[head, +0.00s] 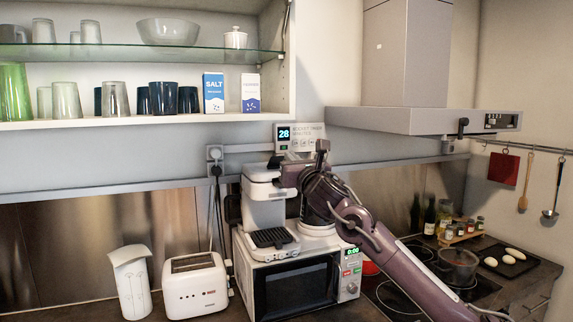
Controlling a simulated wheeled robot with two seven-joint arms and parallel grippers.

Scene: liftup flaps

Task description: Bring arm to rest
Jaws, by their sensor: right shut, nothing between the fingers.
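My right arm (385,245) comes in from the lower right and reaches up to the left. My right gripper (300,162) is shut and empty, in front of the coffee machine (262,213) and the wall behind it. The arm covers part of the coffee machine and the wall. My left gripper is not in view. The wall cabinet (150,123) at the upper left stands open, with its contents showing. Its flap cannot be made out.
The coffee machine stands on a microwave (295,287), beside a white toaster (195,284). A range hood (410,120) juts out above the hob (400,291). Glasses, a bowl (168,31) and a salt box (213,92) stand on the cabinet shelves.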

